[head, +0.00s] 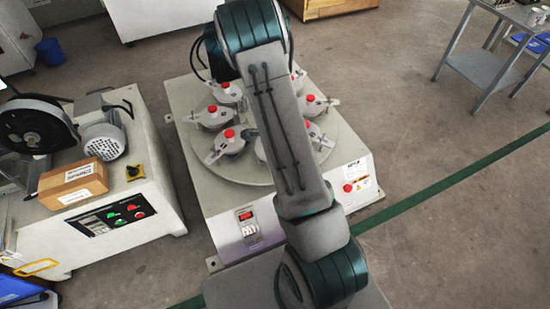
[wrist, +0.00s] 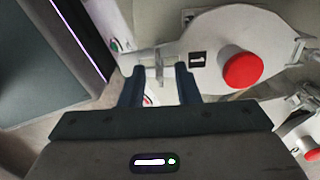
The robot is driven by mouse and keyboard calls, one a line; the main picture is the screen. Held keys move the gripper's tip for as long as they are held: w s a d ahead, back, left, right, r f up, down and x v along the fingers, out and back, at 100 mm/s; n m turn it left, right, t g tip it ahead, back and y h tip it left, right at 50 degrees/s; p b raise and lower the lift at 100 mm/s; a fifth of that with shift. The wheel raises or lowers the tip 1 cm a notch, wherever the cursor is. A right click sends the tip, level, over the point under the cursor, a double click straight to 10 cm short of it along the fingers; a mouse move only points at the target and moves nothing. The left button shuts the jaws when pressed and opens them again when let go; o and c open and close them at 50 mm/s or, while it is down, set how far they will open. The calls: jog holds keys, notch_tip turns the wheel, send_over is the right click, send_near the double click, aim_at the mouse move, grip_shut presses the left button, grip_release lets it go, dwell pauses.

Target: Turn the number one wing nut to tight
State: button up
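In the wrist view, the number one wing nut (wrist: 159,66) is a small pale metal piece at the left end of a round, light grey cover. The cover (wrist: 222,38) bears a black "1" label (wrist: 197,59) and a red knob (wrist: 243,70). My gripper (wrist: 159,72) is open, its two dark fingers apart, one on each side of the wing nut. I cannot tell whether either finger touches it. In the head view my arm hides the gripper and part of the turntable (head: 240,172), and I cannot tell which cover there is number one.
Several other red-knobbed covers ring the turntable on the grey tester (head: 222,226). A machine with a motor (head: 102,141) and a cardboard box (head: 73,183) stands at left. A metal table (head: 480,68) is at the far right. Floor is clear at right.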

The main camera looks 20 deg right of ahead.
notch_tip(320, 180, up, 14)
jog(key=p, duration=0.5)
jog(key=shift+f, duration=0.1)
jog(key=s+a+r+n+y+p, duration=0.1)
jog(key=s+a+r+n+p, duration=0.2)
jog(key=r, duration=0.5)
jog(key=s+a+r+n+t+p, duration=0.1)
jog(key=a+r+n+p, duration=0.2)
jog(key=r, duration=0.5)
jog(key=s+a+r+n+y+p, duration=0.1)
jog(key=s+a+r+n+p, duration=0.15)
jog(key=r+p, duration=0.4)
jog(key=s+r+n+t+h+p, duration=0.1)
jog(key=s+r+n+p, duration=0.3)
jog(key=r, duration=0.6)
jog(key=s+a+r+n+h+p, duration=0.1)
jog(key=s+r+n+p, duration=0.3)
jog(key=s+r+n, duration=0.3)
notch_tip(320, 180, up, 4)
jog(key=shift+s+a+r+n+t+p, duration=0.15)
jog(key=shift+a+n+t+p, duration=0.2)
jog(key=shift+n, duration=0.4)
